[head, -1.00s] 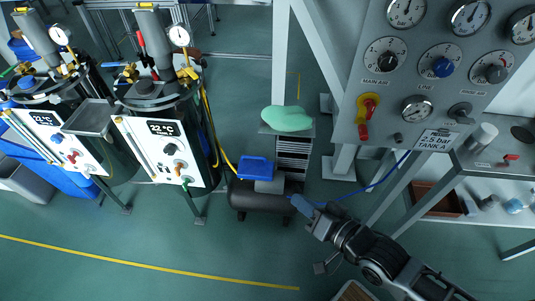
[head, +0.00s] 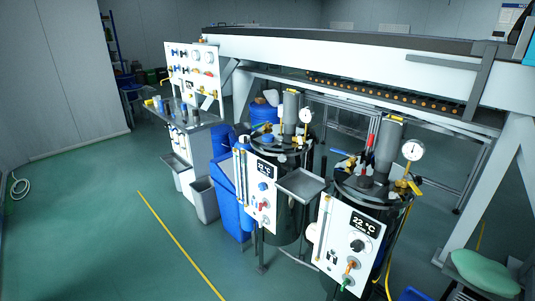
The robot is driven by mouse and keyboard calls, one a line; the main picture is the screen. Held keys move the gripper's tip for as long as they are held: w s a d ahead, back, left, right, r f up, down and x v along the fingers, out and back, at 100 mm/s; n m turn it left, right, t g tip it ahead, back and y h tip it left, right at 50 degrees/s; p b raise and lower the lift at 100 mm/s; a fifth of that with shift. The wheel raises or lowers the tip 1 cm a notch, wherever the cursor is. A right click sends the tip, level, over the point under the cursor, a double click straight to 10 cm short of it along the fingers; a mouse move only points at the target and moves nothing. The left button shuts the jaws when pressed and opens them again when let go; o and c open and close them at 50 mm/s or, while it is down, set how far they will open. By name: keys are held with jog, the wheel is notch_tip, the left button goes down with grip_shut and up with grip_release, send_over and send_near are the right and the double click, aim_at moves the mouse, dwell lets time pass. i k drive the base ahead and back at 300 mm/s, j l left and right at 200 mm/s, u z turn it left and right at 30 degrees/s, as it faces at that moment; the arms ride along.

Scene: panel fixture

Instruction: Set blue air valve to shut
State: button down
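My gripper is not in view. Several blue parts show, and I cannot tell which one is the blue air valve. A white panel (head: 212,66) at the far upper left carries small blue and dark fittings, too small to read. The left tank's white panel (head: 252,196) has a blue knob (head: 263,187) above a red one (head: 264,205). The right tank's panel (head: 333,238) shows 22 °C, a black knob (head: 357,245) and an orange-handled valve (head: 350,263). No valve setting is readable.
Two black tanks (head: 290,215) stand in the middle and right, with a grey tray (head: 300,184) between. Grey bins (head: 204,200) and a blue container (head: 230,215) are left of them. A green-topped stool (head: 484,272) is lower right. Green floor (head: 90,230) at left is clear.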

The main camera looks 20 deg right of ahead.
aim_at(332, 149)
jog(key=i+j+u, duration=0.2)
jog(key=i+u, duration=0.15)
jog(key=i+j+u, duration=0.1)
jog(key=i+u, duration=0.25)
jog(key=i, duration=0.15)
jog(key=i+j+z, duration=0.15)
jog(key=i+z, duration=0.25)
jog(key=i+j+z, duration=0.25)
jog(key=i+z, duration=0.15)
jog(key=i, duration=0.15)
jog(key=i+j+z, duration=0.4)
